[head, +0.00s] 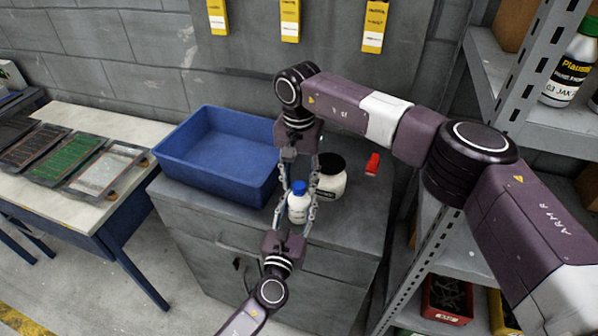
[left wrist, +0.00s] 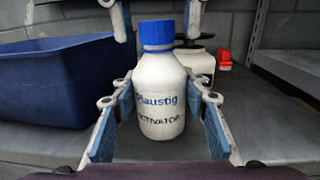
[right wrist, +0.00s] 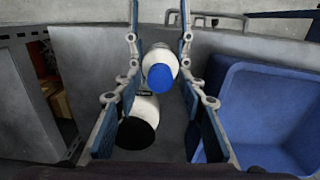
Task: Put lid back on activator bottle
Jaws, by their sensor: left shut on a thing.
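The white activator bottle (head: 298,209) stands upright near the front edge of the grey cabinet. Its label faces the left wrist camera (left wrist: 160,105). The blue lid (head: 299,188) sits on top of the bottle; it also shows in the right wrist view (right wrist: 160,77). I cannot tell whether it is tightened. My left gripper (head: 298,203) is shut on the bottle body from the front. My right gripper (head: 300,182) comes down from above. Its fingers are apart on either side of the lid, with gaps visible in the left wrist view.
A white jar with a black lid (head: 331,177) stands close behind the bottle to the right. A blue bin (head: 205,170) takes up the left of the cabinet top (head: 350,215). A small red object (head: 372,164) lies at the back right. Metal shelving (head: 455,160) stands at the right.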

